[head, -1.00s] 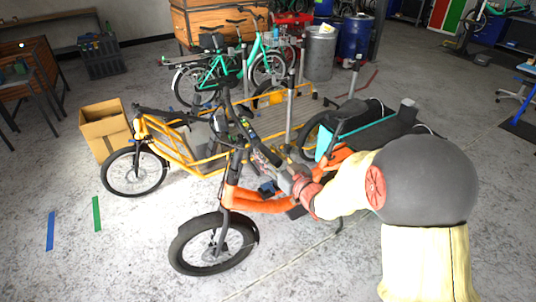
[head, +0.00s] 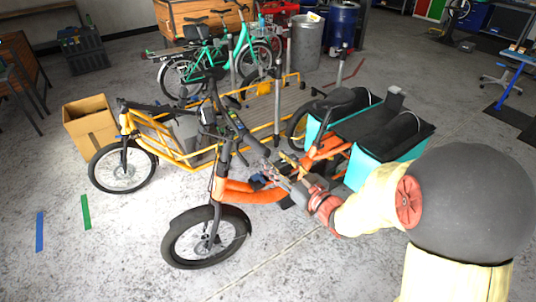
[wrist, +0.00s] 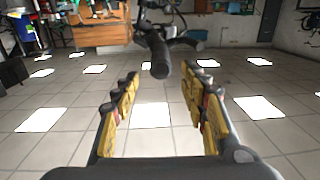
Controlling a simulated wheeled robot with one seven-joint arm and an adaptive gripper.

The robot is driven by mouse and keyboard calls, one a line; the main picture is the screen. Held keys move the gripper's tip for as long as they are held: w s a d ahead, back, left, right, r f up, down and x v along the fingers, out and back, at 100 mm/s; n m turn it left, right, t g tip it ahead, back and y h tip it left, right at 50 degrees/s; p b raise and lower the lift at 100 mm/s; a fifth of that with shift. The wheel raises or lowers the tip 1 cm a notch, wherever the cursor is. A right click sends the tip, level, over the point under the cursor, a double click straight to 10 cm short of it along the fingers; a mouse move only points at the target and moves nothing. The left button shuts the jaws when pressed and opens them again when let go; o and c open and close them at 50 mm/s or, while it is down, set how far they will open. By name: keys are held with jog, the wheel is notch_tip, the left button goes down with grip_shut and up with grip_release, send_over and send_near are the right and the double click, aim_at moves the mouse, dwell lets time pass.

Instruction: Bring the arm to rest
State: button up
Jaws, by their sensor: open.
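My gripper (wrist: 160,98) is open, its two yellow-and-black fingers spread apart with nothing between them. In the head view my gripper (head: 283,172) is at the end of my arm, close to the handlebar and frame of the orange cargo bike (head: 240,190). In the wrist view a black handlebar grip (wrist: 158,55) shows ahead of and between the fingers, apart from them. The fingertips are small in the head view, so I cannot tell there whether they touch the bike.
A yellow cargo bike (head: 180,150) stands behind the orange one, with a cardboard box (head: 91,124) at its left. Teal panniers (head: 376,168) are at the orange bike's rear, near my arm. Green bikes (head: 205,60) stand further back.

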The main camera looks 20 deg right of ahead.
jog(key=shift+s+d, duration=0.2)
jog(key=shift+s, duration=0.4)
jog(key=s+d+f+m+g+h, duration=0.15)
jog(key=d+f+g+h, duration=0.35)
jog(key=f, duration=0.6)
jog(key=s+d+f+m+g+h, duration=0.3)
jog(key=s+d+g+h, duration=0.1)
jog(key=s+d, duration=0.4)
jog(key=s+a+r+g+y, duration=0.1)
jog(key=s+a+r+g, duration=0.1)
jog(key=s+a+r, duration=0.55)
jog(key=s+a+r+g+y, duration=0.15)
jog(key=s+a+r, duration=0.25)
jog(key=s, duration=0.6)
jog(key=a+r+t, duration=0.1)
jog(key=a+r, duration=0.3)
jog(key=r, duration=0.3)
jog(key=shift+s, duration=0.15)
